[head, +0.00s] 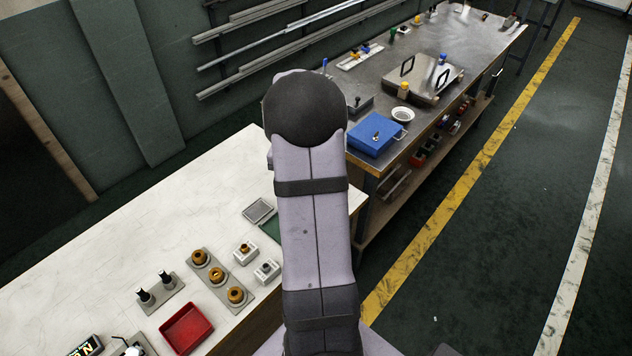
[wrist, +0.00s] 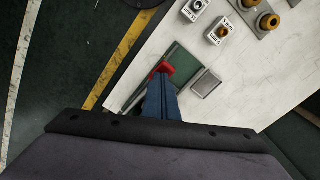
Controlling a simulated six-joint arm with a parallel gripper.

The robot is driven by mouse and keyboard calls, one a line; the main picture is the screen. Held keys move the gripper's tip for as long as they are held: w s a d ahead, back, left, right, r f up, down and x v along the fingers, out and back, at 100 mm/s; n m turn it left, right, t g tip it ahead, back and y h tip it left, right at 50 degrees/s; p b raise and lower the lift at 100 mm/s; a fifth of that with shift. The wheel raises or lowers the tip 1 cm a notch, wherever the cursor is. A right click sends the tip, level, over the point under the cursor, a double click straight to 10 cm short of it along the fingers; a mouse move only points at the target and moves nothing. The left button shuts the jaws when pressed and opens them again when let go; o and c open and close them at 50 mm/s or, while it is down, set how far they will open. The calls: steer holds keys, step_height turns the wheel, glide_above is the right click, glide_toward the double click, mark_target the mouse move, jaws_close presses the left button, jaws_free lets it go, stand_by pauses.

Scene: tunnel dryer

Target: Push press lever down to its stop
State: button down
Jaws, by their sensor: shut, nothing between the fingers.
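In the wrist view my gripper (wrist: 165,70) shows as blue fingers with red tips, shut and empty. It points down over a green mat (wrist: 180,62) and beside a small grey tray (wrist: 206,83) on the white bench; I cannot tell its height above them. In the head view my own arm hides the gripper. I cannot make out for certain which thing is the press lever. Two black upright handles (head: 155,288) stand on a grey plate on the white bench. A white-topped device (head: 133,346) is cut off at the bottom edge.
A metal-topped bench (head: 455,45) with a blue box (head: 376,133) stands behind. The bench's left part is bare.

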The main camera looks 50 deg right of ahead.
steer(key=shift+r+p, duration=1.9)
steer(key=shift+r, duration=0.6)
step_height(320, 180, up, 4)
steer(key=p, duration=0.3)
steer(key=shift+p, duration=0.3)
